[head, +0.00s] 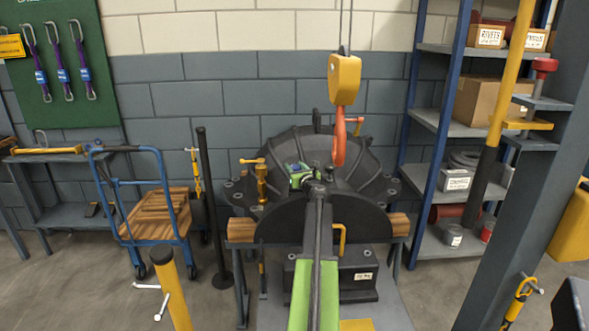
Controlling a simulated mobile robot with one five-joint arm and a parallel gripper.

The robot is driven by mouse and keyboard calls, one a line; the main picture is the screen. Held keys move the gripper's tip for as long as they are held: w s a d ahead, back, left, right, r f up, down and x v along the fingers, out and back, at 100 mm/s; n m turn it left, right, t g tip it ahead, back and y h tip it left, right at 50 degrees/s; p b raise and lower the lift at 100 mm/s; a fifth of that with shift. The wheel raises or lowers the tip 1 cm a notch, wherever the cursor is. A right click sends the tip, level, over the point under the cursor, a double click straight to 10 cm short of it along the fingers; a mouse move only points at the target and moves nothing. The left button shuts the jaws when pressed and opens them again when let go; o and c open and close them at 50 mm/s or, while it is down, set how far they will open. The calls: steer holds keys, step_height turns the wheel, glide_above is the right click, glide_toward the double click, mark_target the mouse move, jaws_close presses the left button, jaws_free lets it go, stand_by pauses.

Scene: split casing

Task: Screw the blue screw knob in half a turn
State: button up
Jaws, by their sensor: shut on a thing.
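The large dark-grey ribbed casing (345,155) stands upright on its cut side, in the middle of the head view. My gripper (300,176), with green parts, is at the casing's front, left of centre, at the end of my arm. It is shut on the blue screw knob (294,167), of which only a small blue patch shows. The fingers and wrist hide the rest of the knob, so its turn angle cannot be read.
An orange hook (339,143) under a yellow block (344,79) hangs just right of my gripper. A brass clamp (261,180) stands to its left. Wooden beams (241,229) support the casing. A blue cart (150,215) stands left, shelves (440,180) right. Yellow posts flank the front.

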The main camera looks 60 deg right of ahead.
steer(key=shift+h, duration=0.3)
steer(key=m+g+h, duration=0.3)
steer(key=m+g, duration=0.1)
steer(key=shift+w+g+h, duration=0.1)
steer(key=shift+g+h, duration=0.3)
steer(key=m+g+h, duration=0.1)
steer(key=m+g, duration=0.1)
steer(key=g, duration=0.1)
steer(key=m+g+h, duration=0.1)
steer(key=m+g, duration=0.1)
steer(key=g, duration=0.1)
steer(key=shift+w+d, duration=0.1)
steer(key=m+g, duration=0.3)
steer(key=g, duration=0.1)
steer(key=shift+r+h, duration=0.1)
steer(key=shift+h, duration=0.3)
steer(key=shift+s+m+g, duration=0.25)
steer(key=shift+m+g, duration=0.25)
steer(key=shift+g, duration=0.4)
steer(key=shift+s+g, duration=0.1)
steer(key=shift+g, duration=0.2)
steer(key=o, duration=1.4)
